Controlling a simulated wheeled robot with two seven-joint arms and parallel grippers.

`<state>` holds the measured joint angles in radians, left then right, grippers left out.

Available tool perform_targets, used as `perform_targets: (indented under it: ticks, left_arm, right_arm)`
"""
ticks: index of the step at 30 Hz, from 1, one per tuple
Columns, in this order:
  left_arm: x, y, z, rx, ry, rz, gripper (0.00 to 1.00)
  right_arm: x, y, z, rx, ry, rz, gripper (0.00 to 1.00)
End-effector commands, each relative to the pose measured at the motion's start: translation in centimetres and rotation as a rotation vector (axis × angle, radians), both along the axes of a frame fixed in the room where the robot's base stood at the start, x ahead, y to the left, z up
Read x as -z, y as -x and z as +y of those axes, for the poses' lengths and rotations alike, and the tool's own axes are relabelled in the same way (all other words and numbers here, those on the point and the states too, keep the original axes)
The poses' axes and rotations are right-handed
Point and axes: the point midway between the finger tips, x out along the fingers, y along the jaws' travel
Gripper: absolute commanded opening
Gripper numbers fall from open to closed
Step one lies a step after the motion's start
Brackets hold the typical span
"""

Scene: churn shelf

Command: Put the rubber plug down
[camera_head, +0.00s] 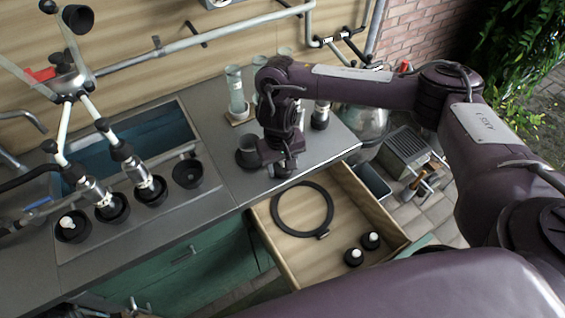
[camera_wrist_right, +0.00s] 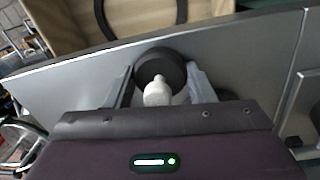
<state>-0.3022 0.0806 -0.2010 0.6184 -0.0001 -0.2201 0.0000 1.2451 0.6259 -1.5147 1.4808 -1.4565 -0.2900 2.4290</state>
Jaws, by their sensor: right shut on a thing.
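My right gripper (camera_head: 284,166) is over the grey counter (camera_head: 225,178), close to its front edge above the open drawer. In the wrist view the right gripper (camera_wrist_right: 158,84) has its two fingers on either side of the rubber plug (camera_wrist_right: 160,66), a black round piece with a white knob, and is shut on it. In the head view the gripper mostly hides this plug. I cannot tell whether its underside touches the counter. My left gripper is not in view.
A dark cup (camera_head: 248,152) stands just left of the right gripper. The open wooden drawer (camera_head: 290,247) holds a black ring (camera_head: 274,214) and two black pieces with white tops (camera_head: 353,257). A milking cluster (camera_head: 66,82) and sink (camera_head: 130,141) are at left. The counter front has bare room.

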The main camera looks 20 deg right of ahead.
Motion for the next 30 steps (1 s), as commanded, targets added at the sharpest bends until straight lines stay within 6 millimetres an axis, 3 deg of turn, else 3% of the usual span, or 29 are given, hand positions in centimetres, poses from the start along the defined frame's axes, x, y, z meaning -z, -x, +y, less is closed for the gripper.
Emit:
perform_targets:
  ticks: [1,5,15,30]
  left_arm:
    - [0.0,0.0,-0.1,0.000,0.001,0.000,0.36]
    - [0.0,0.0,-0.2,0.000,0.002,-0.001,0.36]
    - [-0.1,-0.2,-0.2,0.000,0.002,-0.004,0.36]
    - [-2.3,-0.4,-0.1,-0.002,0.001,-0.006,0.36]
  right_arm:
    - [0.0,0.0,0.0,0.000,0.000,0.000,0.53]
    - [0.0,0.0,0.0,0.000,-0.001,0.000,0.70]
    - [-0.4,0.0,0.1,-0.002,-0.001,-0.001,0.71]
    - [-9.8,-0.2,0.6,-0.003,0.001,-0.006,0.71]
